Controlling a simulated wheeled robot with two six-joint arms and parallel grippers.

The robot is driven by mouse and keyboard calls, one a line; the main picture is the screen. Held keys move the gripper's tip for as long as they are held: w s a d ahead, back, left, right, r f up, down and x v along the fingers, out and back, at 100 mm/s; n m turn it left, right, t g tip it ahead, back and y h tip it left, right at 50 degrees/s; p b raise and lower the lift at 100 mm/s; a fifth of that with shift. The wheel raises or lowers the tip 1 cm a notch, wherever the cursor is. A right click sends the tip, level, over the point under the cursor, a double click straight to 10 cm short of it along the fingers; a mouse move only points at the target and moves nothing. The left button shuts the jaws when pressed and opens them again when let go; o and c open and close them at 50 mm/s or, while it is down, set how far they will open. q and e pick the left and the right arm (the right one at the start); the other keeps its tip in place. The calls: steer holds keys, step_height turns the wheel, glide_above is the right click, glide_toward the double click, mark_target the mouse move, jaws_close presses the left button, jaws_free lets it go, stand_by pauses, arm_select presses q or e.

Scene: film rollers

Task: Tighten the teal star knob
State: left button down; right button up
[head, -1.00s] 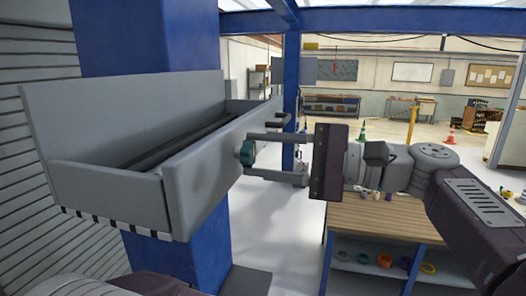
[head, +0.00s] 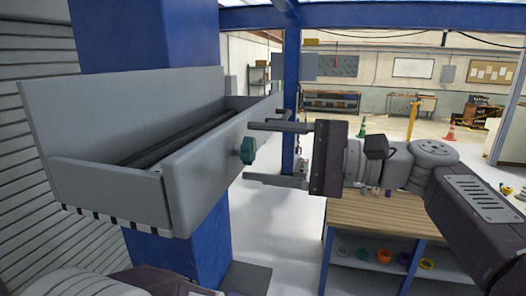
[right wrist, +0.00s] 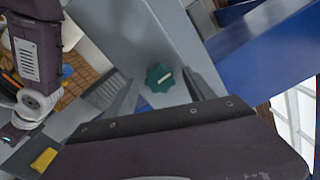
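The teal star knob (head: 248,150) sits on the outer right face of the grey trough (head: 190,185). In the right wrist view the knob (right wrist: 158,80) shows its lobed face with a slanting white mark. My right gripper (head: 250,151) is open, its two fingers spread wide, one above and one below the knob in the head view. The fingertips reach about level with the knob, and gaps show between it and each finger. My left gripper is not in view.
The trough is fixed against a blue post (head: 135,40), with black rollers (head: 185,137) inside it. A wooden-topped bench (head: 375,213) with coloured rings on its shelf stands below my right arm. Pale open floor lies between post and bench.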

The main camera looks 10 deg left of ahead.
steer(key=shift+d+f, duration=0.1)
steer(key=shift+d, duration=0.2)
steer(key=d+b, duration=0.3)
steer(key=d, duration=0.5)
steer(key=shift+s+d, duration=0.15)
steer(key=shift+d, duration=0.15)
steer(key=shift+a, duration=0.1)
